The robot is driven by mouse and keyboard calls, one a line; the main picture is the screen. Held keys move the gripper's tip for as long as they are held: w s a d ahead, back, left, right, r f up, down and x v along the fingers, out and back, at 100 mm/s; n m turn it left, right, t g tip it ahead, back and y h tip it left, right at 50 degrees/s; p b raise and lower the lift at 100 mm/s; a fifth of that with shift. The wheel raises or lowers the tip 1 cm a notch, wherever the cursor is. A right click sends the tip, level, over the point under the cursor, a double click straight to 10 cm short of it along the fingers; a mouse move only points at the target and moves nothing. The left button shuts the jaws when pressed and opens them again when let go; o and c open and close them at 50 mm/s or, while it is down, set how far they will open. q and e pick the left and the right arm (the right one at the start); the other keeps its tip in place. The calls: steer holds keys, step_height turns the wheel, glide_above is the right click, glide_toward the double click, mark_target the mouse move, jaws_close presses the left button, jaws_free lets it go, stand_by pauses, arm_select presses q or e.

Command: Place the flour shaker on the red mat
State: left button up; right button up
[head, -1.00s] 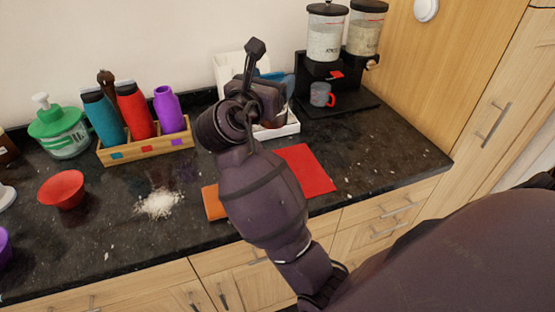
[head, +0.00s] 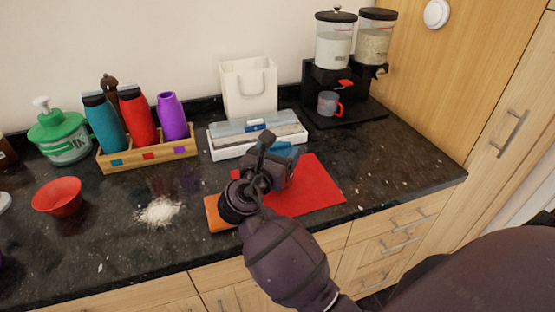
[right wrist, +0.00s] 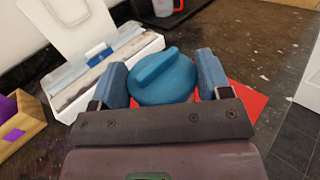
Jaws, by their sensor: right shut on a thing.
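The flour shaker (right wrist: 165,82) shows in the right wrist view as a round blue top with a raised bar, between my right gripper's two blue fingers. My right gripper (head: 281,160) is shut on it, over the back left part of the red mat (head: 318,190). In the head view the gripper and wrist hide most of the shaker, and only some blue shows. I cannot tell whether its base touches the mat. The mat lies flat near the counter's front edge, its left part covered by my arm. My left gripper is not in view.
Behind the mat are a white tray (head: 217,153) and a white bag (head: 249,92). A black dispenser stand (head: 318,76) with a grey mug (head: 327,103) is at the back right. An orange block (head: 214,214) and spilled white powder (head: 159,211) lie left. The counter right of the mat is clear.

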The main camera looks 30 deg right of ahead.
steer(key=shift+f, duration=0.9)
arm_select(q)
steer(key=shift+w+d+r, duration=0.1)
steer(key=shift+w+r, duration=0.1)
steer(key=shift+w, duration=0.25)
arm_select(e)
steer(key=shift+f, duration=0.15)
